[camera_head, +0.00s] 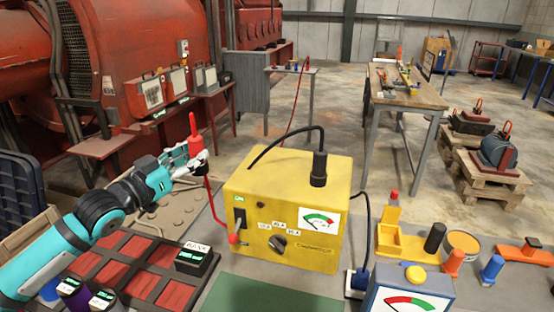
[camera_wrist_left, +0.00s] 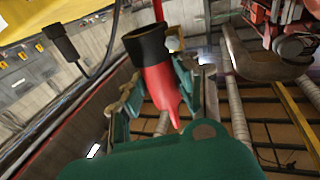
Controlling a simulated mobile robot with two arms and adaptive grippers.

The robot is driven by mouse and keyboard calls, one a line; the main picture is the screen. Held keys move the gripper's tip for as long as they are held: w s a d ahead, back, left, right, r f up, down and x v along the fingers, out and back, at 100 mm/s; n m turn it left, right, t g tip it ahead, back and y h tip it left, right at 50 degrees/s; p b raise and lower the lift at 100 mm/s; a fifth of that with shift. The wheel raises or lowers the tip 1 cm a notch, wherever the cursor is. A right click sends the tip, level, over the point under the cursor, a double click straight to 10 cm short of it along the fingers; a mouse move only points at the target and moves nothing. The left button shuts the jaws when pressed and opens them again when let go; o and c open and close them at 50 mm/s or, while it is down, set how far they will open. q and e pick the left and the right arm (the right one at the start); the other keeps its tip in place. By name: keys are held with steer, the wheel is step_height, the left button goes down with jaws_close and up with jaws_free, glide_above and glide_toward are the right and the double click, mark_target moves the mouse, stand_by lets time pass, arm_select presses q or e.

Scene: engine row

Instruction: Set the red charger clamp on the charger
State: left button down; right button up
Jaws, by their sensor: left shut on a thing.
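The red charger clamp (camera_head: 194,136) is in my left gripper (camera_head: 197,160), which is shut on it and holds it upright in the air, left of the charger. In the left wrist view the red clamp (camera_wrist_left: 160,80) with its black collar sits between the fingers of the left gripper (camera_wrist_left: 160,100). The charger (camera_head: 280,205) is a yellow box on the bench with a dial, a knob and a green-lit switch. A black plug with a cable stands on its top. A red cable runs from the clamp down the charger's left side. My right gripper is not in view.
A red-and-black tray (camera_head: 140,270) with a dark battery-like block (camera_head: 192,257) lies left of the charger. A meter box (camera_head: 410,290), an orange-yellow holder (camera_head: 395,240) and several small parts stand to the right. A green mat (camera_head: 265,293) in front is bare.

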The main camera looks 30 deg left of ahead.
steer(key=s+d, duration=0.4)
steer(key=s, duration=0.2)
arm_select(q)
steer(key=w+d+p, duration=0.1)
steer(key=w+d, duration=0.2)
steer(key=w+d+p, duration=0.1)
steer(key=w+d, duration=0.1)
steer(key=w, duration=0.2)
steer(key=w+d+p, duration=0.1)
steer(key=w+d, duration=0.2)
steer(key=w, duration=0.1)
steer(key=shift+w+d+f, duration=0.15)
steer(key=shift+d, duration=0.15)
steer(key=shift+w+d+f, duration=0.15)
steer(key=shift+w+d, duration=0.15)
steer(key=shift+w, duration=0.25)
step_height(320, 180, down, 3)
steer(key=shift+d+f+p, duration=0.1)
steer(key=shift+d+p, duration=0.05)
steer(key=shift+p, duration=0.5)
steer(key=shift+f, duration=0.2)
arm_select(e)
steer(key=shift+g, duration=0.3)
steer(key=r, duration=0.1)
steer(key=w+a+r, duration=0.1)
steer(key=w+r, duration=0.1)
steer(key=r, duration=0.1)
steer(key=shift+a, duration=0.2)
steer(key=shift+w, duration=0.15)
